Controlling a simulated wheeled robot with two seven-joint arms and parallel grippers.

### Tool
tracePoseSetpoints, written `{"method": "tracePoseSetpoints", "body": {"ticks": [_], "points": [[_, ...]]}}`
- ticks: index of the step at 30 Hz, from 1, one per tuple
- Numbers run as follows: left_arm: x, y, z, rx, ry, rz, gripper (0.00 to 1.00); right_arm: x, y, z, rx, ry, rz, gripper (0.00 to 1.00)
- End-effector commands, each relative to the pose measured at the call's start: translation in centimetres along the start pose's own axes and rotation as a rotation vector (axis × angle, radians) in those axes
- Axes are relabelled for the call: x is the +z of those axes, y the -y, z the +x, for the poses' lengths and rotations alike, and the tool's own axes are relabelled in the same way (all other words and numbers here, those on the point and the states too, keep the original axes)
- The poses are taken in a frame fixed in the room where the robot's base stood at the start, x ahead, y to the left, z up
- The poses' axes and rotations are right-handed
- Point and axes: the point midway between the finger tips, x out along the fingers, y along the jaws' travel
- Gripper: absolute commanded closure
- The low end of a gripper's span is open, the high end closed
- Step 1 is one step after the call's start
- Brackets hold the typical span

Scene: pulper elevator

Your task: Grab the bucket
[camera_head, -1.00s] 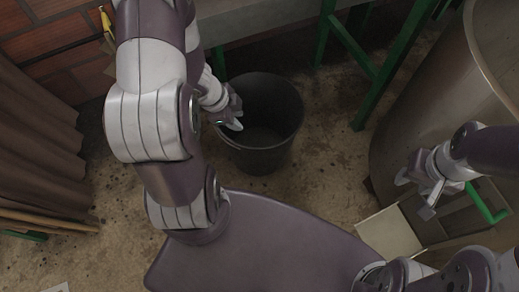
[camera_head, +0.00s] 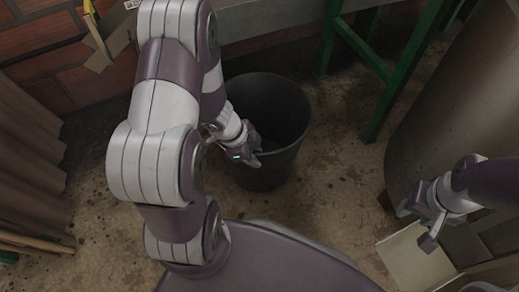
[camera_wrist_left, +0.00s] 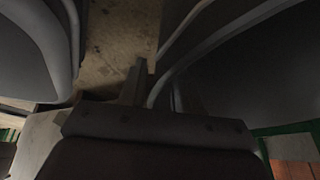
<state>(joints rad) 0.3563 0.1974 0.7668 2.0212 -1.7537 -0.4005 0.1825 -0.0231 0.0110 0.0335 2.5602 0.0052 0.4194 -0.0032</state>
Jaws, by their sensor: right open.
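A dark grey round bucket (camera_head: 276,169) stands upright and open on the floor, in the upper middle of the head view. My left gripper (camera_head: 251,155) is at the bucket's near-left rim, overlapping it in the picture. The left wrist view shows a large dark curved wall, apparently the bucket (camera_wrist_left: 240,65), close beside a gripper finger (camera_wrist_left: 133,82). Whether the jaws hold the rim is too dark and partly hidden to tell. My arm hides part of the bucket's left side. My right gripper (camera_head: 415,227) is open and empty, at the right, away from the bucket.
A green metal frame (camera_head: 385,105) stands behind and right of the bucket. A large metal vessel (camera_head: 450,110) fills the right, with a pale panel (camera_head: 415,260) below it. A brown curtain (camera_head: 28,155) hangs left. Bare floor (camera_head: 335,195) lies right of the bucket.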

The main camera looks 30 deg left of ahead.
Motion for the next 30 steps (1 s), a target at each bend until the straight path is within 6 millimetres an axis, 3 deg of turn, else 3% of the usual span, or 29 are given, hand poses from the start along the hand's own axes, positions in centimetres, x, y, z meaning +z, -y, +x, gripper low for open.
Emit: {"method": "tracePoseSetpoints", "body": {"ticks": [4, 5, 7, 8, 30], "points": [[-0.08, 0.02, -0.21, 0.0, 0.0, 0.0, 0.67, -0.05, 0.0, -0.23, 0.0, -0.001, 0.0, 0.55], [-0.08, 0.02, -0.21, 0.0, 0.0, -0.001, 0.74, -0.05, 0.0, -0.23, 0.0, -0.001, 0.0, 0.55], [-0.07, 0.02, -0.21, 0.0, 0.0, -0.001, 0.96, -0.05, 0.0, -0.23, 0.0, -0.001, 0.0, 0.55], [-0.07, 0.01, -0.2, 0.0, 0.0, -0.001, 1.0, -0.05, 0.0, -0.23, 0.0, -0.001, 0.0, 0.55], [-0.06, -0.02, -0.18, 0.001, 0.0, -0.001, 1.0, -0.04, 0.0, -0.21, 0.0, -0.001, 0.0, 0.55]]}}
